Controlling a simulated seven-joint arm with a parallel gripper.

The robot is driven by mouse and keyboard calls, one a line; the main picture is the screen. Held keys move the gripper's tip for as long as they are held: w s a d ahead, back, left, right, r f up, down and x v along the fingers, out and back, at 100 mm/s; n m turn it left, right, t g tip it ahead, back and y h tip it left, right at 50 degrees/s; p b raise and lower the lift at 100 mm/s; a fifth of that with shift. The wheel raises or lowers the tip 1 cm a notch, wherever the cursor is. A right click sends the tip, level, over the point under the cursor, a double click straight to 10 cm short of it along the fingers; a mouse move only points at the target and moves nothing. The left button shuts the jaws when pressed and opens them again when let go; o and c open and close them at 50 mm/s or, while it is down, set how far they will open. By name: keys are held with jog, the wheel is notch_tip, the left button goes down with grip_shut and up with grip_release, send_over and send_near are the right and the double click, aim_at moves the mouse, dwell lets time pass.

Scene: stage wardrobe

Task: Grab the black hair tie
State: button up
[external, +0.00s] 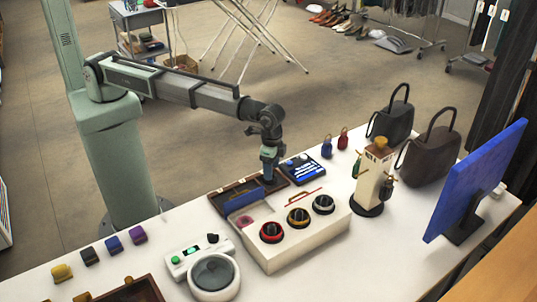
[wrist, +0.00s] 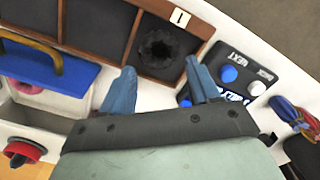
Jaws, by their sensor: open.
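The black hair tie (wrist: 165,48), a dark fuzzy ring, lies in the end compartment of the wooden tray (wrist: 109,49) in the wrist view, beside a small tag marked 1. My gripper (wrist: 160,82) is open. Its two blue fingers point toward that compartment and appear on either side of the tie's lower edge, with nothing between them. I cannot tell how far above the tie they are. In the external view my gripper (external: 269,176) is over the right end of the tray (external: 222,203), and the tie is hidden there.
A blue panel with a handle (wrist: 45,68) and a pink ring (external: 244,222) are left of my gripper. A black button panel (external: 307,168) stands close on the right. A white box with several knobs (external: 285,258) is in front. Handbags (external: 432,155) stand farther right.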

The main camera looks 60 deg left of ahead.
notch_tip(320, 180, down, 4)
jog(key=shift+f, duration=0.1)
jog(key=shift+c, duration=0.2)
jog(key=c, duration=0.6)
